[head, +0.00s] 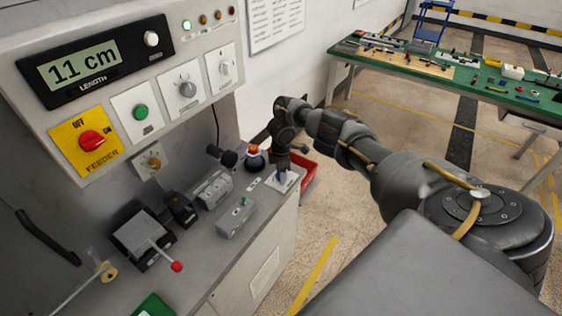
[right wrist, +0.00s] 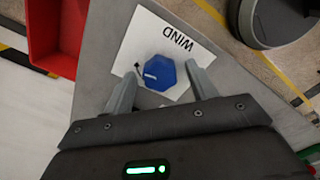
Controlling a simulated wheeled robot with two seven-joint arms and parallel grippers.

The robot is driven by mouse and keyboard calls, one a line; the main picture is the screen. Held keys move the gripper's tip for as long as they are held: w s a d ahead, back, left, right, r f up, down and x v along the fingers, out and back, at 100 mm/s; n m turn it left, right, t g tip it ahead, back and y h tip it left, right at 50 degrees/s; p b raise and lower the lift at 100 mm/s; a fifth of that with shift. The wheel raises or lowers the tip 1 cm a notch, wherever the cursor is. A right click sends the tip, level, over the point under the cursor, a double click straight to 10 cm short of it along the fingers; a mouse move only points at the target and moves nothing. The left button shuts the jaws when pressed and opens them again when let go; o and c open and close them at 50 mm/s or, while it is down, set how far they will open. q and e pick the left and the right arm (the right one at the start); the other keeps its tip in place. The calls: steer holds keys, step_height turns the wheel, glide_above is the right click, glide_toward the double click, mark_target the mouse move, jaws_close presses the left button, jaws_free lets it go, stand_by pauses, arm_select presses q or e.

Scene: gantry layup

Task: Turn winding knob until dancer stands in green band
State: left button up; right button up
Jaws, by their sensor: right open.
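The winding knob (right wrist: 158,74) is a blue, many-sided knob on a white plate marked WIND (right wrist: 180,27) in the right wrist view. In the head view the plate (head: 291,183) lies on the right end of the machine's ledge, and the knob is mostly hidden by my gripper. My right gripper (right wrist: 161,68) is open, one finger on each side of the knob. I cannot tell whether the fingers touch it. I cannot make out the dancer or its green band in either view. My left gripper is out of view.
The machine panel's length display (head: 80,70) reads 11 cm, above a red feeder switch (head: 92,140). A red-tipped lever (head: 177,266) and grey blocks (head: 236,217) stand on the ledge. A red bin (head: 307,178) is beside the machine. A green-topped workbench (head: 470,90) stands behind.

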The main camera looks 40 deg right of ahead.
step_height(320, 180, up, 6)
steer(key=shift+w+f+p, duration=0.1)
steer(key=shift+f+p, duration=0.1)
steer(key=shift+p, duration=0.4)
step_height(320, 180, up, 5)
steer(key=p, duration=0.3)
steer(key=shift+r, duration=0.1)
